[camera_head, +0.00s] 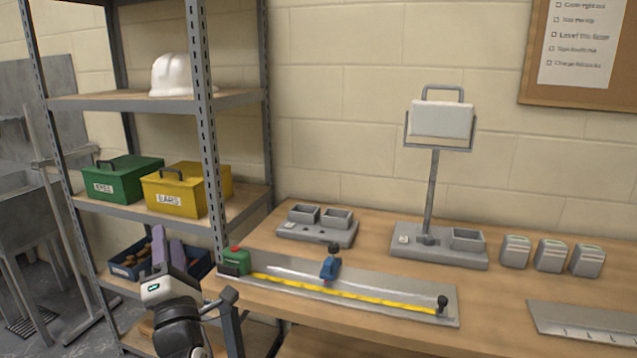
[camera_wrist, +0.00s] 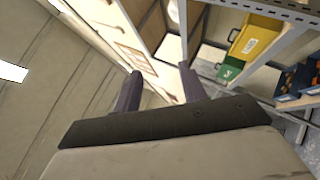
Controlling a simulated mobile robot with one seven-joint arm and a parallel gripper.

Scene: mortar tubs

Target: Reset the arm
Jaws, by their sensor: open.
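My gripper (camera_head: 167,247) is at the lower left of the head view, raised in front of the metal shelf, left of the workbench. Its two purple fingers point up and hide part of a blue bin behind them. In the wrist view my gripper (camera_wrist: 160,88) shows two fingers spread apart with nothing between them. My arm below it is partly cut off by the bottom edge of the head view.
The shelf holds a white helmet (camera_head: 172,76), a green box (camera_head: 122,180), a yellow box (camera_head: 187,190) and a blue bin (camera_head: 122,272). The workbench (camera_head: 380,265) bears a measuring board (camera_head: 350,280), a lamp-like stand (camera_head: 435,190), several small grey blocks and a ruled plate (camera_head: 585,322).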

